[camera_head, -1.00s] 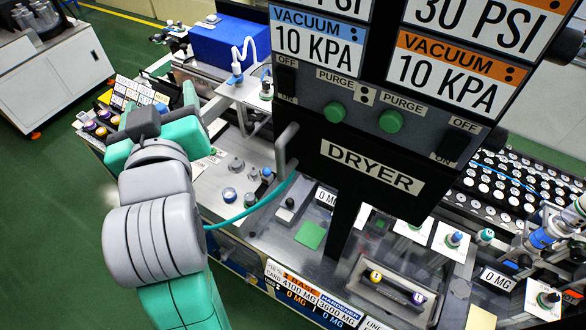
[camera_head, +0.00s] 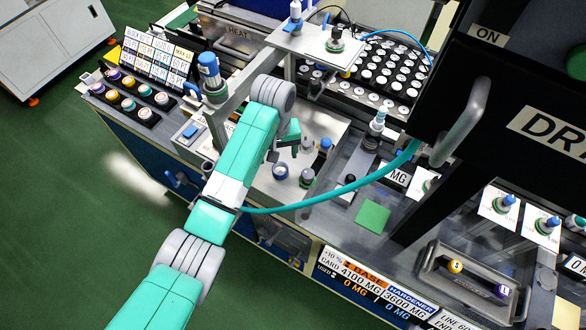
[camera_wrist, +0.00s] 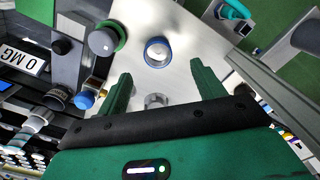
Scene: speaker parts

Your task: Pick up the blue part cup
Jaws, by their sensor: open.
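The blue part cup (camera_wrist: 157,52) is a small round cup with a blue rim and pale inside. It stands on the light metal plate, just beyond the fingertips in the wrist view. In the head view the cup (camera_head: 280,171) sits close below my gripper (camera_head: 284,146). In the wrist view my gripper (camera_wrist: 161,73) is open and empty, its two green fingers on either side of the cup's line. The cup is apart from the fingers. Part of my gripper is hidden behind my arm in the head view.
A grey knob with a green base (camera_wrist: 105,40) stands close left of the cup in the wrist view. A blue-capped part (camera_wrist: 84,99) is near the left finger. A small grey metal fitting (camera_wrist: 155,100) shows between the fingers. Bare plate surrounds the cup's right side.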

